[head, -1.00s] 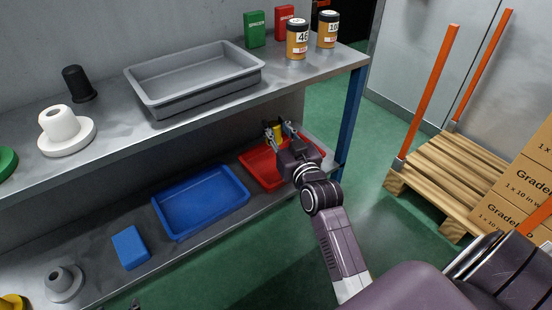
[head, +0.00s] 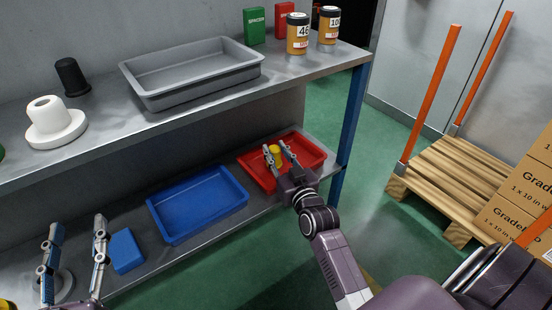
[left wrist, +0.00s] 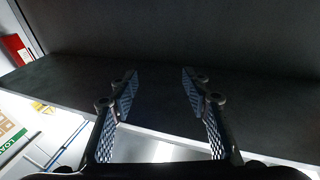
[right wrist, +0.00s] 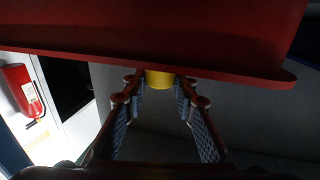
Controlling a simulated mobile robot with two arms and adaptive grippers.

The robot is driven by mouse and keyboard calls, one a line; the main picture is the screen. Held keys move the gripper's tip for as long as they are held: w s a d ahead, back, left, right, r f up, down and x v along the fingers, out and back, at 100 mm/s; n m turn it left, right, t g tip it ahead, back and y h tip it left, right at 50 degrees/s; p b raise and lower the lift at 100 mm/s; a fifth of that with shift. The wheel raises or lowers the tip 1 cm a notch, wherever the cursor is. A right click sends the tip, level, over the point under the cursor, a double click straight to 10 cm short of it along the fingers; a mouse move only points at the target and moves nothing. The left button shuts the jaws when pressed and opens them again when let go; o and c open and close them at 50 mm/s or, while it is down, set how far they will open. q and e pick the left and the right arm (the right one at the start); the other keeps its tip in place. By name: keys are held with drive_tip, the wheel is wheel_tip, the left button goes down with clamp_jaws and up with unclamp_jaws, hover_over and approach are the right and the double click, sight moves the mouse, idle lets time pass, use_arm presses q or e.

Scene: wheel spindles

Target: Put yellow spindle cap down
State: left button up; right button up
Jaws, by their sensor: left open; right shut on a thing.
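The yellow spindle cap (head: 275,158) is between the fingers of my right gripper (head: 274,150), which is shut on it over the red tray (head: 313,152) on the lower shelf. In the right wrist view the cap (right wrist: 159,80) shows between the fingertips, just by the edge of the red tray (right wrist: 200,68). Whether the cap touches the tray floor I cannot tell. My left gripper (head: 77,224) is open and empty at lower left, in front of the lower shelf. In the left wrist view its fingers (left wrist: 160,75) stand apart with nothing between them.
A blue tray (head: 240,205) and a blue box (head: 127,251) are on the lower shelf. A grey spindle (head: 66,285) is partly hidden behind my left gripper. The upper shelf holds a grey tray (head: 150,98) and a white spindle (head: 55,125). A blue post (head: 350,115) stands right of the red tray.

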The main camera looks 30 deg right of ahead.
use_arm(q)
drive_tip(key=shift+s+d+r+t+h, duration=0.1)
drive_tip(key=shift+s+r+t+h, duration=0.2)
drive_tip(key=shift+r, duration=0.4)
drive_tip(key=shift+s+r+t+h, duration=0.1)
drive_tip(key=shift+r+t, duration=0.35)
drive_tip(key=shift+r, duration=0.25)
drive_tip(key=shift+s+d+r+t+h, duration=0.15)
drive_tip(key=shift+r+t, duration=0.2)
drive_tip(key=shift+r, duration=0.35)
use_arm(e)
drive_tip(key=shift+f, duration=0.95)
use_arm(q)
drive_tip(key=shift+a+r, duration=0.1)
use_arm(e)
drive_tip(key=shift+f, duration=0.15)
drive_tip(key=o, duration=1)
drive_tip(key=shift+o, duration=0.2)
